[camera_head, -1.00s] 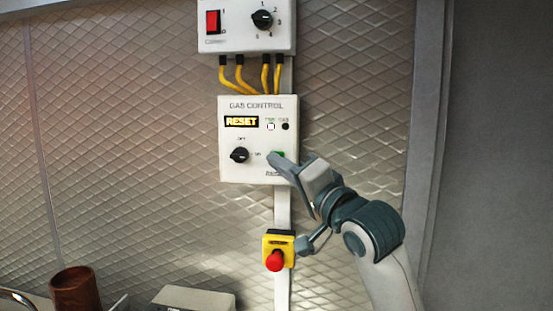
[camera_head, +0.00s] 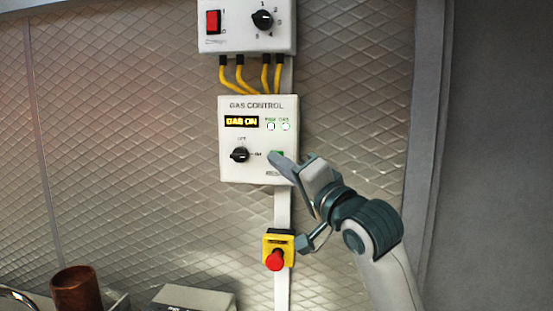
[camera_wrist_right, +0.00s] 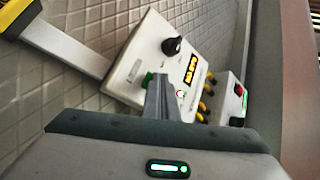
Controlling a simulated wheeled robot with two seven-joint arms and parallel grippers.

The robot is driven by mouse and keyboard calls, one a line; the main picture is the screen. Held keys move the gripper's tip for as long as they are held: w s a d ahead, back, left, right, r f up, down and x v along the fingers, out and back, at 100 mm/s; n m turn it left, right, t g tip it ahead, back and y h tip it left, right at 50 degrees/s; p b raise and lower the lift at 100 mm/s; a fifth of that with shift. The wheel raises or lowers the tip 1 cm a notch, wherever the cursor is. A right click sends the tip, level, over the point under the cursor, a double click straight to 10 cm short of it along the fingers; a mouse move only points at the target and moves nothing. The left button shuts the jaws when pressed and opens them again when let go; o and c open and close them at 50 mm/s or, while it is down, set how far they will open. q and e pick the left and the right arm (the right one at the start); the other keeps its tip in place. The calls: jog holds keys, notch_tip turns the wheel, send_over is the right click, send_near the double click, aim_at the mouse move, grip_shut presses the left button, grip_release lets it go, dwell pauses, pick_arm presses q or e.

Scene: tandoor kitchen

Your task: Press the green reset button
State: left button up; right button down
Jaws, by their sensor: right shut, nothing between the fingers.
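The white gas control box (camera_head: 230,173) hangs on the wall in the head view. The green reset button (camera_head: 279,154) is at the box's lower right, partly hidden by my right gripper (camera_head: 274,158). The button also shows in the right wrist view (camera_wrist_right: 147,79), beside the fingertips. My right gripper is shut and empty, with its tips at the button; I cannot tell whether they touch it. My left gripper is not in view.
A black knob (camera_head: 239,155) is left of the button. A red emergency button on a yellow box (camera_head: 274,259) sits below. Another box with a red switch (camera_head: 213,22) hangs above, joined by yellow cables (camera_head: 240,80). A brown cup (camera_head: 76,291) stands at lower left.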

jog(key=shift+s, duration=0.1)
jog(key=shift+s+a+p, duration=0.1)
jog(key=shift+s+p, duration=0.25)
jog(key=shift+s, duration=0.3)
jog(key=s+p, duration=0.1)
jog(key=s, duration=0.1)
jog(key=s+a+p, duration=0.1)
jog(key=s, duration=0.2)
jog(key=shift+f, duration=0.1)
dwell(0.4)
dwell(0.5)
